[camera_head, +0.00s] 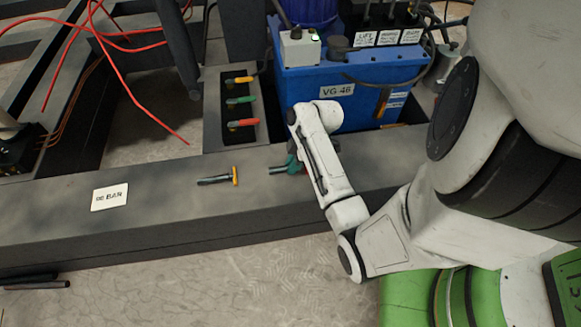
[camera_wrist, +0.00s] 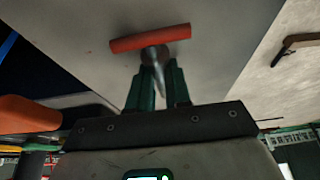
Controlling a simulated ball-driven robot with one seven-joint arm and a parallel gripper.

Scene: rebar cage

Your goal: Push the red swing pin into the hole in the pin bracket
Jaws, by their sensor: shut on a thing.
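The red swing pin (camera_wrist: 152,38) shows in the wrist view as a red crossbar handle on a grey metal shank. My gripper (camera_wrist: 160,80) has its two green fingers shut around that shank, just below the handle. In the head view my gripper (camera_head: 290,164) is low over the dark beam, right of a loose pin with an orange-yellow handle (camera_head: 235,176). The red handle cannot be made out at my gripper there. I cannot clearly make out the pin bracket or its hole in either view.
A dark panel (camera_head: 212,112) with yellow, green and red handles stands behind the beam (camera_head: 60,222). A blue VG 46 unit (camera_head: 315,88) is close behind my arm. A white label (camera_head: 109,197) is at left. Red cables (camera_head: 130,95) hang at upper left.

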